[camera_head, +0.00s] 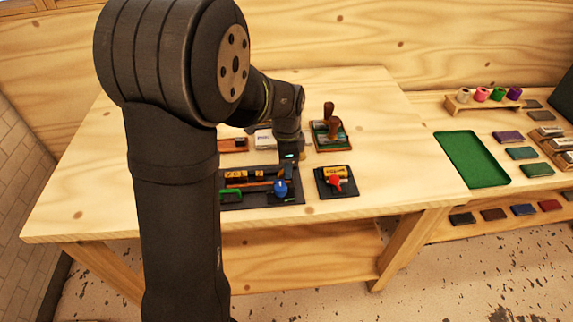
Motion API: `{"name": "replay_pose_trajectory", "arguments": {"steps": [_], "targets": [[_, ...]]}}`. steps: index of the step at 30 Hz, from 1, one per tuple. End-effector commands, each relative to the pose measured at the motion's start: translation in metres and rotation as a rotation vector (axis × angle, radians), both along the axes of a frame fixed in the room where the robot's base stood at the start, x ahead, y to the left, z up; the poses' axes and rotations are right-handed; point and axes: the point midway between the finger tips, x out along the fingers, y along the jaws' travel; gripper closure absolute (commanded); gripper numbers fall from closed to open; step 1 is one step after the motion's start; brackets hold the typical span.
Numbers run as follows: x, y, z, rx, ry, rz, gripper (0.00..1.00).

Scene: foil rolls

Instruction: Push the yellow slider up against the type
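A dark tray (290,201) lies on the table just right of my arm. In it are a dark strip with yellow parts (238,174), a green piece (231,195) and a blue knob (281,187). I cannot tell for sure which yellow part is the slider, and the type is too small to make out. My gripper (289,160) points down over the back right part of the tray, behind the blue knob. Its fingertips are too small and dark to tell whether they are open or touching anything. My arm hides the area at the tray's left.
A smaller dark plate (350,190) with a yellow block (335,173) and red knob (334,181) lies right of the tray. A green tray (472,158) and several ink pads are farther right. The table's front right is clear.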

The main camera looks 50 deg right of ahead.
Motion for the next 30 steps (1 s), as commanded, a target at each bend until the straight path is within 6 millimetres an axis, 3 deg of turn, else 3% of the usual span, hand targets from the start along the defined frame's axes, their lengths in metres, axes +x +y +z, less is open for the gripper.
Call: {"name": "replay_pose_trajectory", "arguments": {"steps": [11, 17, 23, 30], "targets": [[0.000, 0.000, -0.007, -0.001, -0.001, 0.000, 0.63], [0.000, 0.000, -0.006, -0.001, -0.001, 0.000, 1.00], [0.003, 0.003, -0.006, -0.001, -0.001, 0.002, 1.00], [0.023, 0.023, -0.006, 0.000, 0.000, 0.002, 1.00]]}}
